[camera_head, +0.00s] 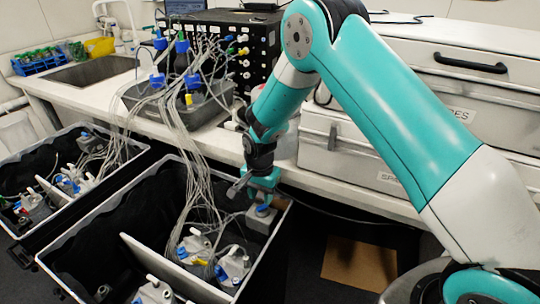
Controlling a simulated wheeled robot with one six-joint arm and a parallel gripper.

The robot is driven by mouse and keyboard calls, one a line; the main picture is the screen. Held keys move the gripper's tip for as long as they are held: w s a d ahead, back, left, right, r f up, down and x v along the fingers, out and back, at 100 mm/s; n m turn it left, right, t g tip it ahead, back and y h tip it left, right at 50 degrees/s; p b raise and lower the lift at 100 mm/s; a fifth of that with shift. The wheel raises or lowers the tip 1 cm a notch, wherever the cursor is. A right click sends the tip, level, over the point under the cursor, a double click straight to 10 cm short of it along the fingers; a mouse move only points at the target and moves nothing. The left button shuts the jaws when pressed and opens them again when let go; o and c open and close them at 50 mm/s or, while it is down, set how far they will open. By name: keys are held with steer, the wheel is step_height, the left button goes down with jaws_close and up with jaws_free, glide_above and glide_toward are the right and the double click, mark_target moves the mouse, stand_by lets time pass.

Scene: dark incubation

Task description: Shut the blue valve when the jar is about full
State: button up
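My gripper (260,187) is over the right corner of the front black crate, just above a grey block-like container (263,222) with a blue part (262,210) on top. The blue part may be a valve; I cannot tell whether the gripper touches it. The fingers are small and partly hidden, so their opening is unclear. Several jars with pale fittings (233,262) stand in the same crate, joined to clear tubes. Their fill levels cannot be seen. More blue-topped pieces (182,46) stand in a grey tub on the bench.
The front crate (110,205) has a white divider (165,262), and a second crate (30,150) stands to its left. Clear tubes (195,130) hang from the bench into both crates. A sink (85,70), a black port panel (255,40) and silver cases (350,150) line the bench.

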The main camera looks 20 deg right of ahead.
mark_target(262, 207)
step_height(262, 207, up, 13)
steer(key=b, duration=0.1)
steer(key=s+a+r+n+y, duration=0.2)
steer(key=s+r+n, duration=0.7)
steer(key=s, duration=0.6)
steer(key=shift+a+r+p, duration=0.35)
steer(key=shift+a+r, duration=0.25)
steer(key=shift+r, duration=0.65)
steer(key=shift+w, duration=0.1)
